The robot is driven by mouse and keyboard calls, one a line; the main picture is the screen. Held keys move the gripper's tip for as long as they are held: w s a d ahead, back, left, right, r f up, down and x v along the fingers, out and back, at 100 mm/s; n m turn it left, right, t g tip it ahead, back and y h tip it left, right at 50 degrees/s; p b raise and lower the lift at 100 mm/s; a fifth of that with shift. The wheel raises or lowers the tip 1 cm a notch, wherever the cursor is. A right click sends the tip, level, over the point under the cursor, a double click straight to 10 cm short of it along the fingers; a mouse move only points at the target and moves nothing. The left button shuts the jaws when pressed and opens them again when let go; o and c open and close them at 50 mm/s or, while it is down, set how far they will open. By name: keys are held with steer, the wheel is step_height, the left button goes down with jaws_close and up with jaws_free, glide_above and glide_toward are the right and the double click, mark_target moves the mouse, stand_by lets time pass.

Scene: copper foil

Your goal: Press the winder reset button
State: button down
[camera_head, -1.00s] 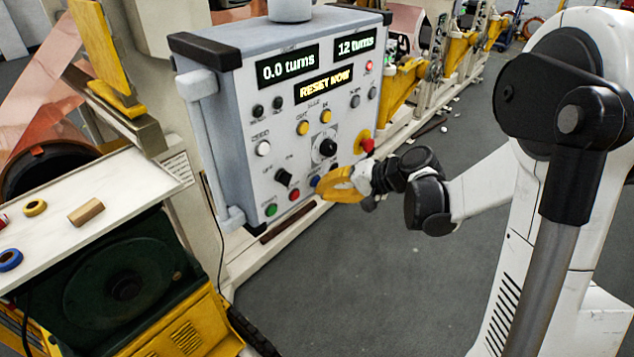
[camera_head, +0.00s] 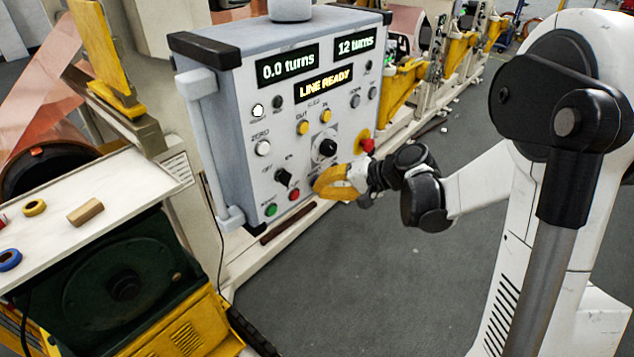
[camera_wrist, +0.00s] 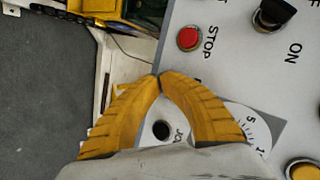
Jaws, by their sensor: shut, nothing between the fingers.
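The grey control box (camera_head: 240,150) shows "0.0 turns", "12 turns" and "LINE READY" on its displays. My gripper (camera_head: 317,186) has yellow fingers, shut and empty, with the tips at the lower right of the panel face. In the wrist view the closed fingertips (camera_wrist: 158,76) meet over the panel. The blue button in the lower row is hidden behind the fingertips in both views. I cannot tell whether the tips touch it. The red STOP button (camera_head: 294,194) is just left of the fingers and also shows in the wrist view (camera_wrist: 189,39).
A green button (camera_head: 270,210), black knobs (camera_head: 327,147) and a red emergency stop (camera_head: 367,146) on yellow share the panel. A white worktop (camera_head: 110,200) with tape rolls and a small block is at left. Grey floor (camera_head: 370,270) is open below my arm.

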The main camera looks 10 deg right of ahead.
steer(key=shift+s+d, duration=0.45)
steer(key=shift+s, duration=0.3)
steer(key=s+d, duration=0.1)
steer(key=s, duration=0.1)
steer(key=s+d+b, duration=0.1)
steer(key=s, duration=0.1)
steer(key=shift+s+d, duration=0.1)
steer(key=shift+d, duration=0.25)
stand_by(1.1)
steer(key=s+f+n+h+b, duration=0.2)
steer(key=s+f+h+b, duration=0.2)
steer(key=s+f+b, duration=0.5)
steer(key=s+a+f+n+h+b, duration=0.1)
steer(key=s+f+n+h+b, duration=0.2)
steer(key=s+f+b, duration=0.6)
step_height(320, 180, down, 6)
steer(key=h+b, duration=0.1)
steer(key=b, duration=1)
